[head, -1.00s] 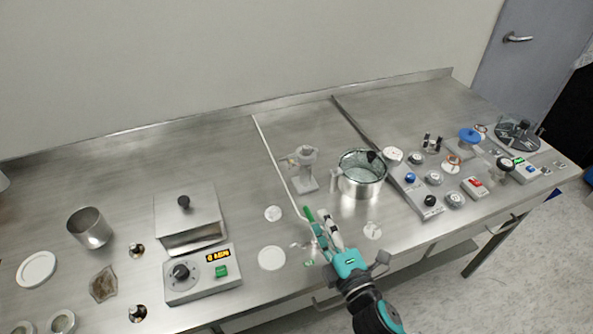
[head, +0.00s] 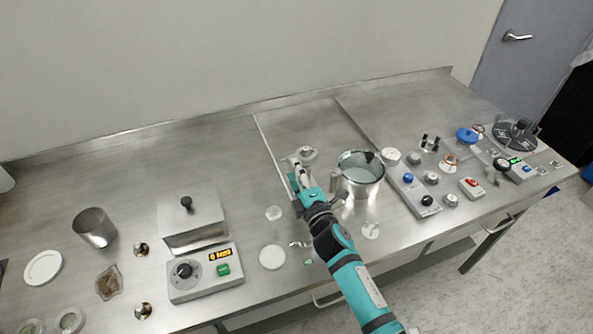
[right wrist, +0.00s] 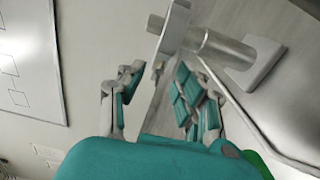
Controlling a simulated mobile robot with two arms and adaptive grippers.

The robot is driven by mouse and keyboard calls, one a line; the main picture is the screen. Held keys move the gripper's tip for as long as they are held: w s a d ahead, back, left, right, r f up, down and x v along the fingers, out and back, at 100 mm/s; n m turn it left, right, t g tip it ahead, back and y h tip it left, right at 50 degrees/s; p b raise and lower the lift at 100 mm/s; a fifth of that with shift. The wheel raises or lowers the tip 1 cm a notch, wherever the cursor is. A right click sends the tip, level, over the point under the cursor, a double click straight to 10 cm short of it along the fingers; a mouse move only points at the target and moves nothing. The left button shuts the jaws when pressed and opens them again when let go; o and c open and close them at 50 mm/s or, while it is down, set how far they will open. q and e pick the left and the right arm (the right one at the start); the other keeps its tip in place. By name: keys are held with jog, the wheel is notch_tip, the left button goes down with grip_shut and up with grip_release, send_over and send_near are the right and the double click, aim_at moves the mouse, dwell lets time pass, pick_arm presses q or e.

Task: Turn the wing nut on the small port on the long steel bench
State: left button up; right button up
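The small port (head: 306,154) is a grey metal post with a round flange, standing on the long steel bench (head: 275,135). It also shows in the right wrist view (right wrist: 215,48), with its flange (right wrist: 173,26) toward the gripper and its base plate at the right. My left gripper is not in view.
A steel pot (head: 361,176) stands close to the right of my right arm. A lidded steel box (head: 190,222) and a control box (head: 205,274) stand to the left. Several knobs and switch boxes crowd the right. The back of the bench is clear.

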jog(key=shift+w, duration=0.2)
grip_shut()
jog(key=shift+s, duration=0.1)
jog(key=shift+m, duration=0.4)
jog(key=shift+r+m+p, duration=0.1)
jog(key=shift+m+p, duration=0.65)
jog(key=shift+m, duration=6.65)
